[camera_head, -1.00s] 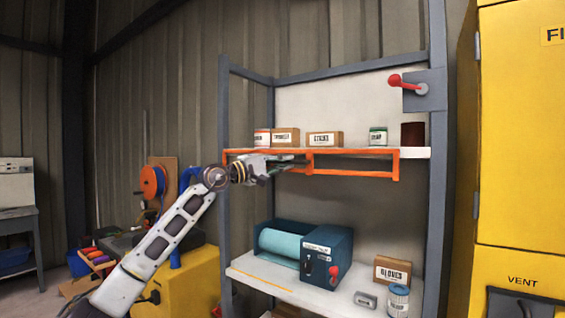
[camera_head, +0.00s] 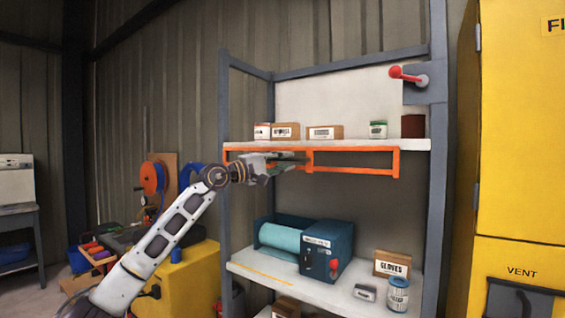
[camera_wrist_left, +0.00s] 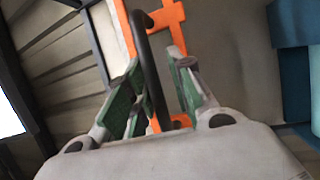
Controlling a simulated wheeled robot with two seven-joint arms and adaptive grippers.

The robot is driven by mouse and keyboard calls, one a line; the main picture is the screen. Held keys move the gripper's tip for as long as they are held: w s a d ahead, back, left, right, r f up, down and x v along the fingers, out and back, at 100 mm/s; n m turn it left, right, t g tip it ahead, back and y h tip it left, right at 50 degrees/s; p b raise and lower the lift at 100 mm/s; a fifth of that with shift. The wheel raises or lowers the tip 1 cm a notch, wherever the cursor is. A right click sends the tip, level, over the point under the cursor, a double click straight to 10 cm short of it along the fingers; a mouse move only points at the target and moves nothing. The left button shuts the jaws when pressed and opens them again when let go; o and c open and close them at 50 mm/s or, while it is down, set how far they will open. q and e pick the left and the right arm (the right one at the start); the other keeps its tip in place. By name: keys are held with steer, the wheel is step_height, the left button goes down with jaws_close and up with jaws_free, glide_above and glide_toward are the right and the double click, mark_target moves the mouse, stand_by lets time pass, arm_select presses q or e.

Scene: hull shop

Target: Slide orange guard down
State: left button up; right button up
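The orange guard (camera_head: 350,171) is a frame with an upright bar, hanging just below the front edge of the upper shelf (camera_head: 350,144). It also shows in the left wrist view (camera_wrist_left: 171,18). My left gripper (camera_head: 283,166) is at the guard's left half, beside the upright bar. In the left wrist view its green-padded fingers (camera_wrist_left: 160,85) stand apart, with a dark curved handle (camera_wrist_left: 148,70) between them. A gap shows between the handle and the right finger; contact on the left side is unclear. My right gripper is not in view.
The upper shelf holds boxes and cans. The lower shelf (camera_head: 260,275) holds a teal-roll machine (camera_head: 327,252), a gloves box (camera_head: 392,264) and a can (camera_head: 398,294). A red lever (camera_head: 405,74) sits on the right post. A yellow cabinet (camera_head: 520,150) stands at right.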

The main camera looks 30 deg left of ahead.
arm_select(q)
steer(key=v, duration=0.7)
steer(key=shift+s+a, duration=0.2)
steer(key=shift+s, duration=0.05)
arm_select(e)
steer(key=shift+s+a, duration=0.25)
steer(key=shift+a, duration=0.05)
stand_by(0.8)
arm_select(q)
steer(key=shift+v, duration=1.45)
steer(key=shift+s+a+f, duration=0.1)
steer(key=shift+s+a, duration=0.1)
steer(key=shift+s, duration=0.45)
